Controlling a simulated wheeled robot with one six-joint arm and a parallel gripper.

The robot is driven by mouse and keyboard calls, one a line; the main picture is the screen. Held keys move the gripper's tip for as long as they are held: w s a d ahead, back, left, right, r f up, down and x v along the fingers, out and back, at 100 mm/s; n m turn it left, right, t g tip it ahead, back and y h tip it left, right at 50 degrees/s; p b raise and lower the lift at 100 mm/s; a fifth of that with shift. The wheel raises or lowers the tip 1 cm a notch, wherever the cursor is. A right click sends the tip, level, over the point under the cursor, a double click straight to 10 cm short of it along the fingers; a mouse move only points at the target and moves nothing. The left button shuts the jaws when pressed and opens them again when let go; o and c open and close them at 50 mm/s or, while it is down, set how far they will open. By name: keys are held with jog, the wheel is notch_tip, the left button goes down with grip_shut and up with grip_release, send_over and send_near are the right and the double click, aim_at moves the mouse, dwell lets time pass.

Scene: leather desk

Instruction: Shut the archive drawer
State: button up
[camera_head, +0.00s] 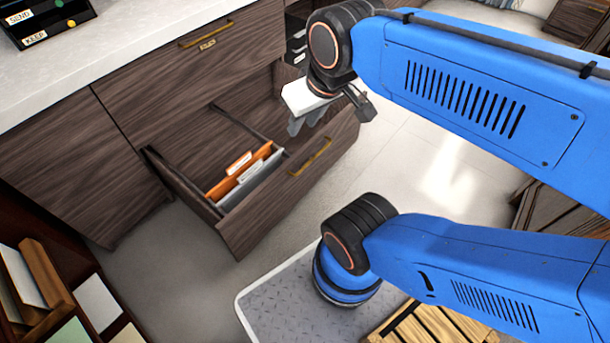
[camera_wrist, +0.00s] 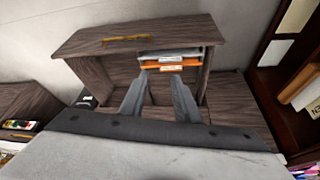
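The archive drawer is the lower wooden drawer (camera_head: 285,195), pulled well out of the desk, with a brass handle (camera_head: 310,157) on its front. It holds an orange folder (camera_head: 236,174) and a grey folder (camera_head: 252,183), both with white tabs. In the wrist view the drawer front (camera_wrist: 180,36) and its handle (camera_wrist: 125,39) lie beyond my fingers. My gripper (camera_head: 305,128) hangs over the drawer's far end, apart from the handle. Its two grey fingers also show in the wrist view (camera_wrist: 160,76), spread apart with nothing between them.
A shut upper drawer (camera_head: 190,65) sits above it under the pale desktop (camera_head: 125,40). A black tray (camera_head: 45,20) stands on the desktop. A shelf with books (camera_head: 35,285) is at lower left. Bare floor (camera_head: 390,160) lies beyond the drawer front.

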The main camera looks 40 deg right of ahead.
jog(key=shift+w, duration=0.1)
jog(key=c, duration=0.5)
jog(key=shift+w+d+f+m, duration=0.15)
jog(key=shift+w+m, duration=0.15)
jog(key=shift+m, duration=0.1)
grip_shut()
jog(key=w+d+f+m+g, duration=0.1)
jog(key=w+d+f+m, duration=0.7)
jog(key=w+d+m, duration=0.45)
jog(key=w+d+f+m+g, duration=0.1)
jog(key=w+d+f+m, duration=0.1)
jog(key=d+f+m, duration=1.6)
jog(key=w+f+m, duration=0.1)
jog(key=w+f, duration=0.5)
jog(key=f, duration=0.2)
jog(key=shift+d+m+y, duration=0.2)
jog(key=shift+m+y, duration=0.15)
jog(key=shift+y, duration=0.05)
